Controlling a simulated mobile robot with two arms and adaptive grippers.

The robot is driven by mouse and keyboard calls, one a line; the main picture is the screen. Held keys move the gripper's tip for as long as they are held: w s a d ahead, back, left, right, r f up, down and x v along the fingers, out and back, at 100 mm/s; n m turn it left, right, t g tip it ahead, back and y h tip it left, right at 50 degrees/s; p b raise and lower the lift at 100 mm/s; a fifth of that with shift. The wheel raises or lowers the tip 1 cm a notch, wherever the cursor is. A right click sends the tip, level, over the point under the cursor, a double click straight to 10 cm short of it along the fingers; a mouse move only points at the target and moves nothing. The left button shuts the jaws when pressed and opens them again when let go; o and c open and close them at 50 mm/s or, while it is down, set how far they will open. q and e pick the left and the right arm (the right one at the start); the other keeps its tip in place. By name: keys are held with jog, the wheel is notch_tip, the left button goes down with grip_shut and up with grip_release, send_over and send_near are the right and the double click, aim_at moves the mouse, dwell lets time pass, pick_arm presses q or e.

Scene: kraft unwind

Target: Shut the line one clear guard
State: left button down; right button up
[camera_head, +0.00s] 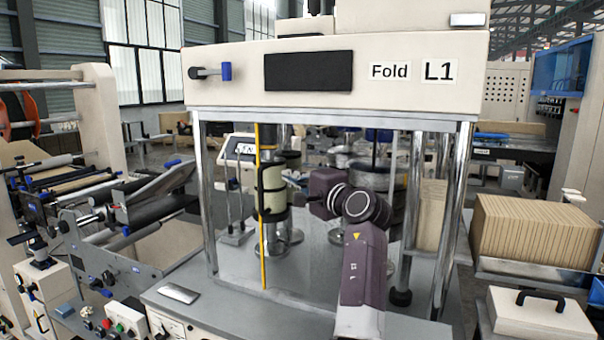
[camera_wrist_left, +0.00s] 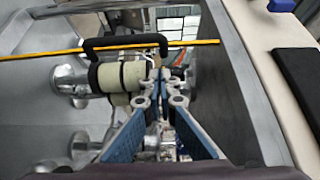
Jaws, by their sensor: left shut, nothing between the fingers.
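The line one machine carries a header (camera_head: 335,75) marked "Fold L1". Its clear guard shows mainly as an upright yellow edge strip (camera_head: 263,262) and a black bar handle (camera_head: 261,190). The strip stands between the front posts, nearer the left one; the clear pane itself is hard to make out. In the left wrist view the handle (camera_wrist_left: 124,41) lies along the yellow strip (camera_wrist_left: 60,53). My left gripper (camera_head: 294,187) is just right of the handle. Its fingertips (camera_wrist_left: 158,76) are together and empty, close to one handle end; contact is unclear. My right gripper is not in view.
Metal posts (camera_head: 208,200) frame the opening. Rollers and a pale cylinder (camera_wrist_left: 122,76) stand behind the guard. Another machine (camera_head: 130,205) is at left. A stack of brown sheets (camera_head: 535,230) and a white box (camera_head: 540,313) are at right.

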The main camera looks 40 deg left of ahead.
pick_arm(q)
jog(key=a+p, duration=0.1)
jog(key=a, duration=0.1)
jog(key=s+a+p, duration=0.1)
jog(key=a, duration=0.2)
jog(key=shift+s, duration=0.1)
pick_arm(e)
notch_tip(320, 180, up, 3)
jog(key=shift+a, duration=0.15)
pick_arm(q)
jog(key=shift+a, duration=0.1)
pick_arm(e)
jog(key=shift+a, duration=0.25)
